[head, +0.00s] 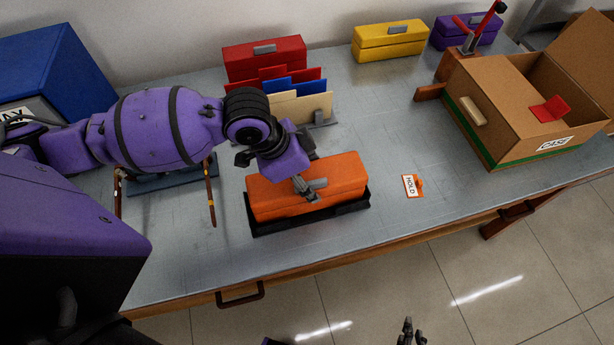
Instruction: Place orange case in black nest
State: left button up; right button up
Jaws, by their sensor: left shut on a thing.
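The orange case (345,172) is in the black nest (312,218) near the front of the table. The nest's dark rim shows along the case's front and right sides. I cannot tell whether the case rests fully on the nest floor. My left gripper (309,187) reaches down over the case and is shut on the grey handle at its middle. My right gripper (408,332) shows at the bottom edge, in front of the table over the floor. It is too small to tell whether it is open.
An orange HOLD tag (412,186) lies right of the nest. An open cardboard box (500,90) stands at the right. A file rack (318,118) and red (262,58), yellow (390,42) and purple (480,30) cases stand behind.

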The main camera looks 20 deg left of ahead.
pick_arm(q)
jog(key=shift+f, duration=0.3)
pick_arm(e)
jog(key=shift+w, duration=0.1)
pick_arm(q)
jog(key=shift+f, duration=0.2)
jog(key=o, duration=1.4)
jog(key=shift+c, duration=0.2)
pick_arm(e)
jog(key=shift+a, duration=0.1)
pick_arm(q)
jog(key=p+v, duration=0.1)
jog(key=v, duration=1)
jog(key=shift+r, duration=0.25)
jog(key=shift+s+a+r, duration=0.1)
jog(key=shift+r, duration=0.3)
pick_arm(e)
jog(key=shift+w+a+r, duration=0.1)
jog(key=shift+a+r, duration=0.15)
jog(key=shift+r, duration=0.3)
